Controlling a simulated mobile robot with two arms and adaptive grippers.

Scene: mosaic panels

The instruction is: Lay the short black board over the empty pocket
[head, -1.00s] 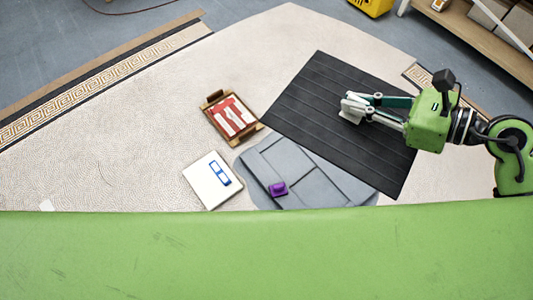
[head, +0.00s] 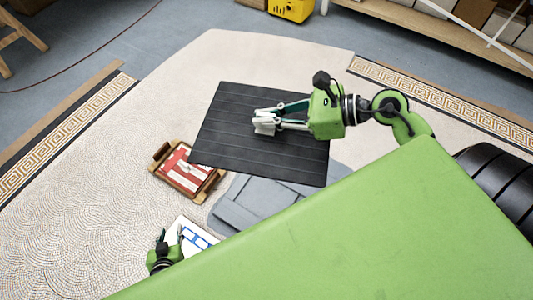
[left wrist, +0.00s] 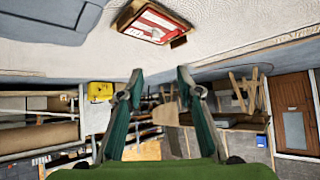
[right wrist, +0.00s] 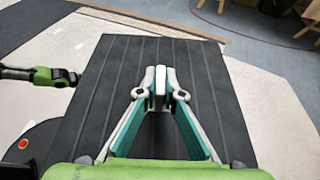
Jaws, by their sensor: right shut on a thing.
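The black board (head: 219,121) is a wide dark sheet with faint parallel lines; it also shows in the right wrist view (right wrist: 85,118). My right gripper (head: 264,125) is shut at the middle of the board; the exact grip spot is hidden. In the right wrist view its fingertips (right wrist: 160,82) are together over the board. The board overlaps the upper part of a grey slab panel (head: 250,200). I cannot tell its height above the panel. No empty pocket can be made out; green bodywork and the board hide parts of the panel. My left gripper (head: 168,243) is open and empty (left wrist: 160,75).
A wooden tray with red and white pieces (head: 187,171) stands close to the board's left corner. A white sheet with blue outlines (head: 197,236) lies beside my left gripper. Pale floor is free at left. A shelf (head: 440,30) stands at the back right.

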